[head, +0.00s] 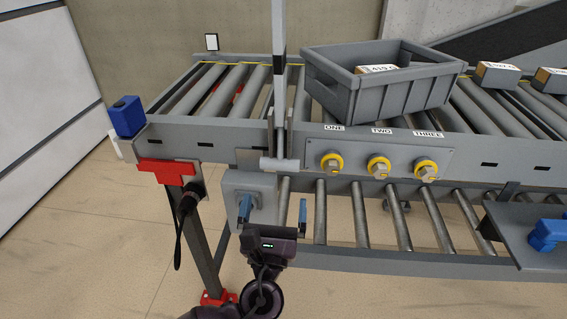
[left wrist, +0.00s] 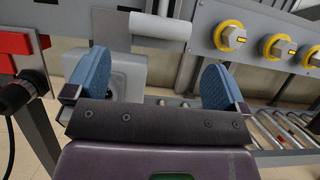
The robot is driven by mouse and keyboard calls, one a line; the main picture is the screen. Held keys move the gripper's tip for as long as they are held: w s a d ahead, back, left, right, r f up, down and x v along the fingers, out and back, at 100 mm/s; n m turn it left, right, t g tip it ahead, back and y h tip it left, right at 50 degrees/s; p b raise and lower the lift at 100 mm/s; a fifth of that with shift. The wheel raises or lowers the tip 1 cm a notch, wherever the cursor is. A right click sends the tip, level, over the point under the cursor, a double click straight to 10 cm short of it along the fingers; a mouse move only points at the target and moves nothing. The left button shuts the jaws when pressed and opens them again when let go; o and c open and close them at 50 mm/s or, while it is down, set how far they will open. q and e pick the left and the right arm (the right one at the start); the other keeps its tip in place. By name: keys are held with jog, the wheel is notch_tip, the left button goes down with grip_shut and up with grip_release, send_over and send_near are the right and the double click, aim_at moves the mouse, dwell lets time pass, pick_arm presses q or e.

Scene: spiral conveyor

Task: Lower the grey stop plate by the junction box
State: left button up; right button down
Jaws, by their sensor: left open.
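The grey stop plate (head: 280,95) stands upright at the conveyor's side, left of the grey bin. A light grey horizontal cylinder, seemingly its handle (head: 279,164), sits at its lower end and also shows at the top of the left wrist view (left wrist: 160,27). The grey junction box (head: 236,188) is just below and left of the handle. My left gripper (head: 273,209) is open and empty, below the handle. Its blue fingers are spread, the left one in front of the junction box. In the left wrist view the handle lies beyond the fingertips, apart from them. My right gripper is out of view.
A grey bin (head: 345,90) with a labelled carton stands on the upper rollers. Three yellow-ringed knobs (head: 378,167) are right of the handle. A red bracket (head: 165,170) with a black cable is at left. Lower rollers (head: 362,215) are bare; a blue part (head: 546,235) is at far right.

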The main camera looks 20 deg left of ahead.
aim_at(280, 165)
pick_arm(q)
jog(key=x, duration=0.9)
jog(key=shift+w+f, duration=0.1)
jog(key=shift+c, duration=0.5)
jog(key=c, duration=0.9)
jog(key=shift+c, duration=0.5)
